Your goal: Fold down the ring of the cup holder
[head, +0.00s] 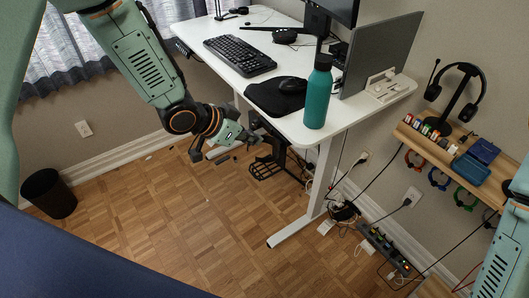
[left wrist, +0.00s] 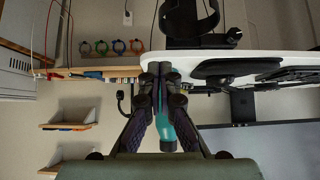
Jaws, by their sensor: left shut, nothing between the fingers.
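The black cup holder (head: 268,167) hangs below the near left edge of the white desk in the head view, partly hidden by my gripper. In the left wrist view, which is upside down, its curved ring (left wrist: 211,22) shows at the top, beyond and to the right of the fingertips. My left gripper (head: 257,139) is close to the holder; its fingers (left wrist: 160,70) are shut with nothing between them. They appear apart from the ring, though exact depth is unclear. My right gripper is out of view; only part of my right arm shows at the right edge.
A teal bottle (head: 318,92) stands near the desk's front corner, beside a mouse (head: 291,84) and keyboard (head: 240,58). A desk leg (head: 322,180) stands right of the holder.

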